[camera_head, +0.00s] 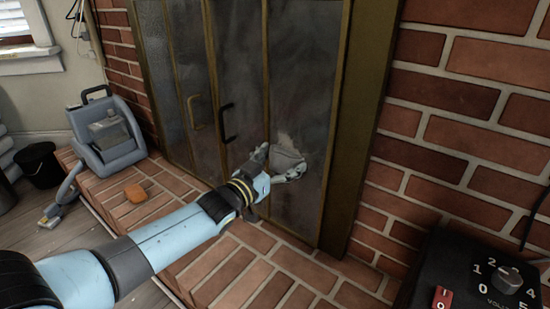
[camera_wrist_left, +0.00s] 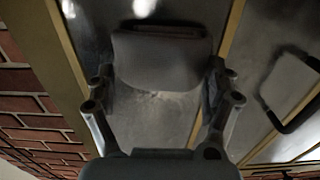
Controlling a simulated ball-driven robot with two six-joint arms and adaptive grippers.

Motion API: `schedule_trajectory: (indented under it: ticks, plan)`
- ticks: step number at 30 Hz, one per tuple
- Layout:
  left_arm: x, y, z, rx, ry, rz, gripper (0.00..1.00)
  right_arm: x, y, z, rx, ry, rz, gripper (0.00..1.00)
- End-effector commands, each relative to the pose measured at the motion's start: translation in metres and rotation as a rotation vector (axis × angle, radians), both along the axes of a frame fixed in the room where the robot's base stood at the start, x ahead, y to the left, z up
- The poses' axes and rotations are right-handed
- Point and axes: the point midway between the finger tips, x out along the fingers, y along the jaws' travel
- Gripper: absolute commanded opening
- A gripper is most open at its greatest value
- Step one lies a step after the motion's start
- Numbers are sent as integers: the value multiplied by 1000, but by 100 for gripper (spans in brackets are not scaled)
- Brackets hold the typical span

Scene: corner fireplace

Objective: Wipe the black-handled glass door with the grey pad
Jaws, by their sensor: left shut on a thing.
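The glass door (camera_head: 304,85) has dull, hazy panes in brass-coloured frames, with a black handle (camera_head: 228,122) on the pane left of my gripper. My left gripper (camera_head: 274,167) is shut on the grey pad (camera_head: 288,162), in front of the lower part of the right-hand pane. A pale smudge shows on the glass just above the pad. In the left wrist view the pad (camera_wrist_left: 160,62) sits between my fingers, with the glass behind it and the black handle (camera_wrist_left: 290,95) to the right. I cannot tell whether the pad touches the glass. My right gripper is not in view.
A grey-blue machine (camera_head: 108,135) and a black bucket (camera_head: 38,165) stand at the left. A black box with a dial (camera_head: 485,278) is at the lower right. Brick wall (camera_head: 455,110) borders the door on the right.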

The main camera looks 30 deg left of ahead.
Motion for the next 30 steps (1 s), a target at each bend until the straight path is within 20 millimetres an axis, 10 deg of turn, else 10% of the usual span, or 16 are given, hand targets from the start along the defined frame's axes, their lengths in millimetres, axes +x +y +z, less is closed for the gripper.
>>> schedule_trajectory:
  ticks: [30]
  plan:
    - [-3, -69, 4, 0, -4, 0, 59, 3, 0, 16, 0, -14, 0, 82]
